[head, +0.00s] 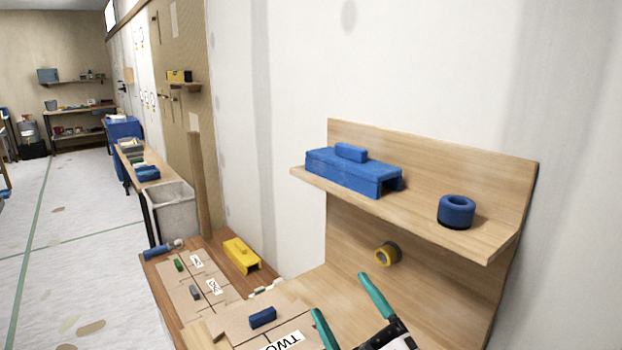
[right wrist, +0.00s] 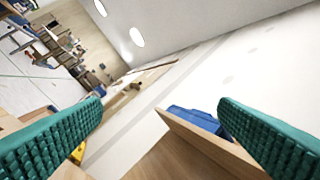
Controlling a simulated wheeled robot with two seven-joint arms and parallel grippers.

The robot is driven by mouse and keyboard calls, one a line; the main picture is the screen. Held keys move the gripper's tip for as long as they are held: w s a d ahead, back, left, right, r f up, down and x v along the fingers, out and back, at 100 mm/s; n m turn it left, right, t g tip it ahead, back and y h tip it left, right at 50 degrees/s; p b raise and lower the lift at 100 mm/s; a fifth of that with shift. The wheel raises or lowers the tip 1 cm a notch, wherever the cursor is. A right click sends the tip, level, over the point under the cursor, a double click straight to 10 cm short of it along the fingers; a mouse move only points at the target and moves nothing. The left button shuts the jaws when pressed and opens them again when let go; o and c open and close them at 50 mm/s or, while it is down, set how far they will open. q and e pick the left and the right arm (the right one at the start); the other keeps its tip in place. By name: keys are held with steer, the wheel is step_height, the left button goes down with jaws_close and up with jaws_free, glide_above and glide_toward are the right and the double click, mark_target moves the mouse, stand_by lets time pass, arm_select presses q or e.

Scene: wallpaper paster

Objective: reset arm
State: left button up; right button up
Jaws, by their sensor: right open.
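My right gripper (head: 349,312) is at the bottom of the head view, in front of the wooden shelf unit. Its two green fingers are apart with nothing between them. In the right wrist view the ridged green fingers (right wrist: 160,128) also stand wide apart and empty. My left gripper is not in the head view.
A wooden shelf (head: 440,228) holds a blue box-like block (head: 340,172) and a blue ring (head: 456,211). A yellow block (head: 241,254) and small pieces lie on the workbench at left. The floor (head: 70,250) farther left is open.

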steer(key=s+d+f+m+g+h, duration=0.35)
steer(key=d+f+m+h, duration=0.25)
steer(key=f, duration=0.4)
steer(key=s+d+f+m+g+h, duration=0.35)
steer(key=d+f+m+h, duration=0.3)
steer(key=f, duration=0.35)
steer(key=s+d+f+m+g+y, duration=0.1)
steer(key=s+f+g, duration=0.4)
steer(key=s, duration=0.3)
steer(key=s+d+f+m+g, duration=0.15)
steer(key=s+f+g, duration=0.3)
steer(key=s, duration=0.45)
step_height(320, 180, down, 22)
steer(key=g+p, duration=0.1)
steer(key=p, duration=0.2)
steer(key=s+d+f+n+g+p, duration=0.1)
steer(key=s+d+f+p, duration=0.1)
steer(key=s+f, duration=1.3)
steer(key=shift+s+d, duration=0.45)
steer(key=shift+s, duration=0.25)
steer(key=shift+g, duration=0.25)
